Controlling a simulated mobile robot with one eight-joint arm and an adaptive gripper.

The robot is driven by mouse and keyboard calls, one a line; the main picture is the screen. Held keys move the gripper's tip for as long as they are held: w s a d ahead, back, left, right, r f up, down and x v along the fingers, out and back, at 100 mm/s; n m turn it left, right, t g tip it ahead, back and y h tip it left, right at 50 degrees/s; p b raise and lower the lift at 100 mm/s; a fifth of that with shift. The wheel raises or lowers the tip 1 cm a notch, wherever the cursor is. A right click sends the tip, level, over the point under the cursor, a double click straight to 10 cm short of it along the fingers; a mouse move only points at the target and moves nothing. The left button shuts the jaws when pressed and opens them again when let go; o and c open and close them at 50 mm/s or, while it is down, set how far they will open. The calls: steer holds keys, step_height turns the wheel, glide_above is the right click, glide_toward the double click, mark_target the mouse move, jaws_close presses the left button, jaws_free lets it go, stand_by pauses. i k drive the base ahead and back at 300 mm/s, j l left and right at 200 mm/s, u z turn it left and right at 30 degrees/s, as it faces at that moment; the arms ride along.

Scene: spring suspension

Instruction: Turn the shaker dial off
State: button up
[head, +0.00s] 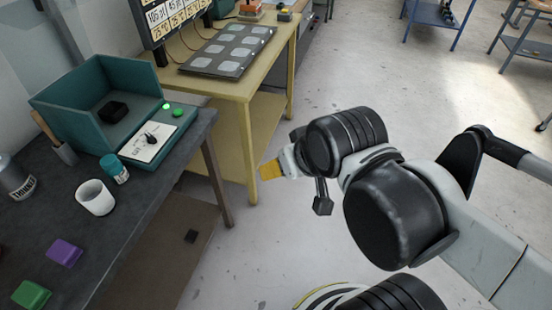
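The shaker (62,100) is an open teal box at the left, on a dark bench. A black block (113,111) sits inside it. On its front right is a white panel with a black dial (151,138); the pointer's setting is too small to read. A bright green lamp (166,106) and a green button (178,112) sit beside the panel. My gripper (269,170) is over the floor to the right of the bench, well apart from the dial. Its orange tip points left; I cannot tell whether it is open or shut.
The dark bench (50,205) also holds a white cup (95,197), a teal-capped jar (114,169), a thinner can (14,178), and purple (64,252) and green (31,294) blocks. A yellow table (225,85) stands behind. Floor lies clear between bench and arm.

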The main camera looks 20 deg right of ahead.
mark_target(151, 140)
steer(key=i+j+u, duration=0.2)
steer(key=i+j, duration=0.15)
steer(key=i, duration=0.15)
steer(key=i+j+u, duration=0.25)
steer(key=i, duration=0.25)
steer(key=j, duration=0.05)
